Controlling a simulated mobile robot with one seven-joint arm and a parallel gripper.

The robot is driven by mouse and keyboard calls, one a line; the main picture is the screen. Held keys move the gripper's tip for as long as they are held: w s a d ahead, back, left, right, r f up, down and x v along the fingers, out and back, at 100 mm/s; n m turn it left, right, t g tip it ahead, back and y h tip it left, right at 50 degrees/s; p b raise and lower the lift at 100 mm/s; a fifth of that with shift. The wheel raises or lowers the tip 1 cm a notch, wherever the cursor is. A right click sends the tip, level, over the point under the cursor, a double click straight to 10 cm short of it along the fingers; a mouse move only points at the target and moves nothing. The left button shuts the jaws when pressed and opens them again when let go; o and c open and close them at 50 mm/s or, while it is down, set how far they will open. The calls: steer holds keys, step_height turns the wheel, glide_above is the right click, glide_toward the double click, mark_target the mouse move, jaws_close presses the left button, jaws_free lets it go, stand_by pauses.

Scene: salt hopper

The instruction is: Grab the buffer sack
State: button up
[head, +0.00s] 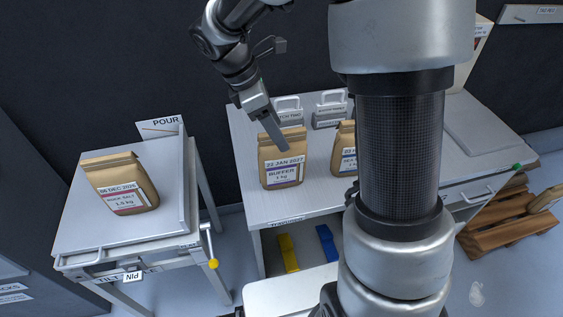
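The buffer sack (282,172) is a brown paper bag with a white label reading "22 JAN 2027 BUFFER 1 kg" and a purple stripe. It stands upright near the front left of the middle table (325,195). My gripper (277,136) reaches down from above, its tip over the sack's top edge. I cannot tell whether it touches the sack. Only one finger shows clearly, so its opening is hidden.
Another brown sack (344,160) stands to the right, partly behind my arm.

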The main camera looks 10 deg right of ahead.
mark_target(283, 159)
steer(key=b+x, duration=0.1)
steer(key=x, duration=0.7)
steer(key=shift+b, duration=0.3)
jaws_close()
